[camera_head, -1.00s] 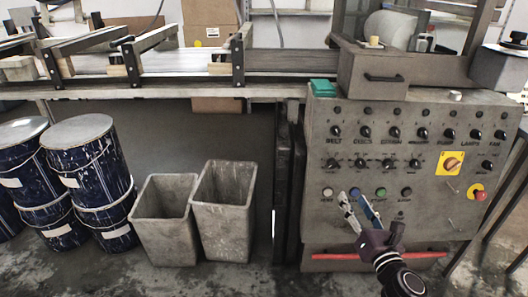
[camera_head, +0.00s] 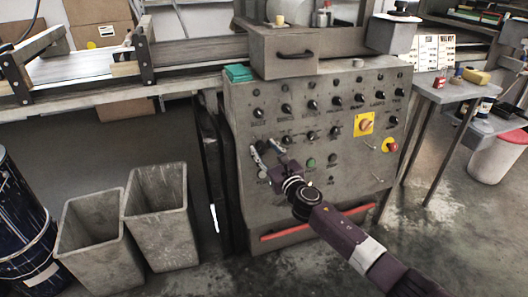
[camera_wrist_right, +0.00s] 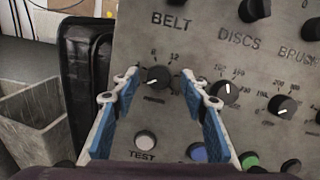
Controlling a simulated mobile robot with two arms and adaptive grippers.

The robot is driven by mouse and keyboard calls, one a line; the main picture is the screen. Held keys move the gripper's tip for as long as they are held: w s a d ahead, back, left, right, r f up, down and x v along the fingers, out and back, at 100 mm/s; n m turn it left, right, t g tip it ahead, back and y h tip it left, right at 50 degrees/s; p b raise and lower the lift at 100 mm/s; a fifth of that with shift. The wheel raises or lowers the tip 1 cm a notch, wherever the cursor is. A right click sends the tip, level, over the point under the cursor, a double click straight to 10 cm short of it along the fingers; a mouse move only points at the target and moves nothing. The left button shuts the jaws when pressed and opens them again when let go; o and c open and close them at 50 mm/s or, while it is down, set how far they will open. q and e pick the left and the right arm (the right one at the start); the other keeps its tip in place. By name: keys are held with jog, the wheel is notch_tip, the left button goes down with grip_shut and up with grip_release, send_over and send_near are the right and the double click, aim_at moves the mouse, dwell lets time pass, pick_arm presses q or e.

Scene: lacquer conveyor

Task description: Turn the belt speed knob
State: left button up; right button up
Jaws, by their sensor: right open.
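The belt speed knob (camera_wrist_right: 158,77) is a small black dial with a white pointer line, under the word BELT on the grey control panel (camera_head: 245,195). In the right wrist view its scale shows numbers around it, and its pointer tilts to the left. My right gripper (camera_head: 265,149) is open at the left part of the panel. Its two blue-padded fingers stand on either side of the knob in the wrist view, with gaps on both sides. I cannot tell how far the fingertips are from the panel face. My left gripper is out of view.
Another knob (camera_wrist_right: 226,92) sits close to the right finger. A white TEST button (camera_wrist_right: 145,140) and a blue button (camera_wrist_right: 197,152) lie below. A red emergency button (camera_head: 390,145) is at the panel's right. Grey bins (camera_head: 162,215) stand left of the panel.

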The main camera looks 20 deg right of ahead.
jog(key=shift+w, duration=0.1)
jog(key=shift+c, duration=0.7)
grip_shut()
